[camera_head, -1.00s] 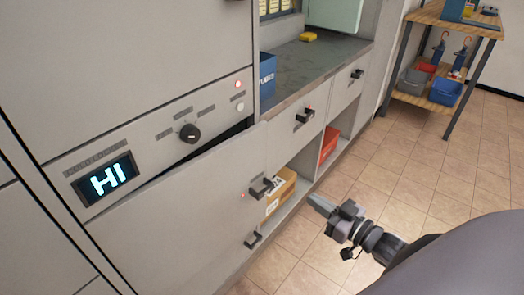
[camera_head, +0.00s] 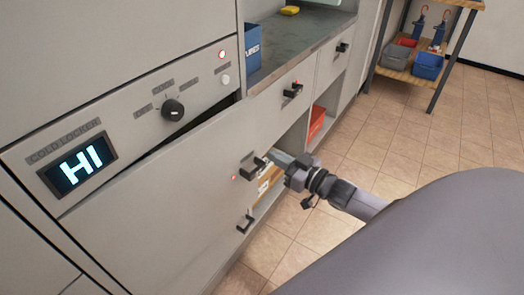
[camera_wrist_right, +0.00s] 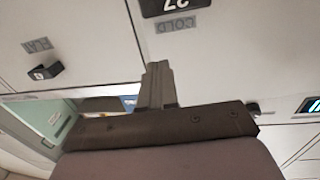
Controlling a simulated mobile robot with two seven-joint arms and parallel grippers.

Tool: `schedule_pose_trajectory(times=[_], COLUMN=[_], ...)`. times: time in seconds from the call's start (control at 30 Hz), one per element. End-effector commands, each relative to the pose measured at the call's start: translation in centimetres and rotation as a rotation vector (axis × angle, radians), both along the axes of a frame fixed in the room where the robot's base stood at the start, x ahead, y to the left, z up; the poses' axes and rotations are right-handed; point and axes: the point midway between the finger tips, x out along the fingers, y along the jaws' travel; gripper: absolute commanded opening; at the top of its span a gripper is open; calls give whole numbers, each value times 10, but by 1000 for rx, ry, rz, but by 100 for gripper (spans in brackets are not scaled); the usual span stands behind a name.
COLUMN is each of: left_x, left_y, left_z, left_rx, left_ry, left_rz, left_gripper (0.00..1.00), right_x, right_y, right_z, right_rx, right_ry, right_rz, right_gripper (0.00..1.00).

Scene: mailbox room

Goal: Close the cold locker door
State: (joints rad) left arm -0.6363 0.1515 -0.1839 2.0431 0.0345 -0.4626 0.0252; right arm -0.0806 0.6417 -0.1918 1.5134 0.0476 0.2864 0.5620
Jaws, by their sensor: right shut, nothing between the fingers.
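The cold locker door (camera_head: 150,215) is a large light-grey panel below the control strip labelled COLD LOCKER (camera_head: 135,130). It stands slightly ajar, with a dark gap along its top edge. Its dark handle (camera_head: 251,167) sits near the upper right corner, beside a small red light. My right gripper (camera_head: 274,157) is shut and empty, with its tips just right of that handle in the head view; I cannot tell whether they touch. In the right wrist view my shut fingers (camera_wrist_right: 157,82) point toward a light panel with an upside-down COLD label (camera_wrist_right: 176,25). My left gripper is not in view.
A grey counter (camera_head: 300,45) with a blue box (camera_head: 252,45) and a yellow item (camera_head: 289,10) runs to the right above drawers. Open shelves below hold a cardboard box (camera_head: 266,184) and a red bin (camera_head: 317,121). A wooden rack (camera_head: 405,77) stands farther back. The tiled floor between is clear.

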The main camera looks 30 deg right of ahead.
Motion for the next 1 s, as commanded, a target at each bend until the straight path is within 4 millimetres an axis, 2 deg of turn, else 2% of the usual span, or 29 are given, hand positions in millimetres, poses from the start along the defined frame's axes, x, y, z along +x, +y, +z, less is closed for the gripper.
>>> schedule_pose_trajectory(times=[0.2,0.4,1.0], left_x=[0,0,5], left_y=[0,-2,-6], left_z=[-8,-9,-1], left_rx=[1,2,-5], left_ry=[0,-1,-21], left_rz=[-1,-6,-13], left_gripper=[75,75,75], right_x=[30,47,52], right_y=[8,13,13], right_z=[-1,-1,0], right_rx=[-2,0,0], right_ry=[-2,0,1], right_rz=[0,-1,-4], right_gripper=[0,0,0])
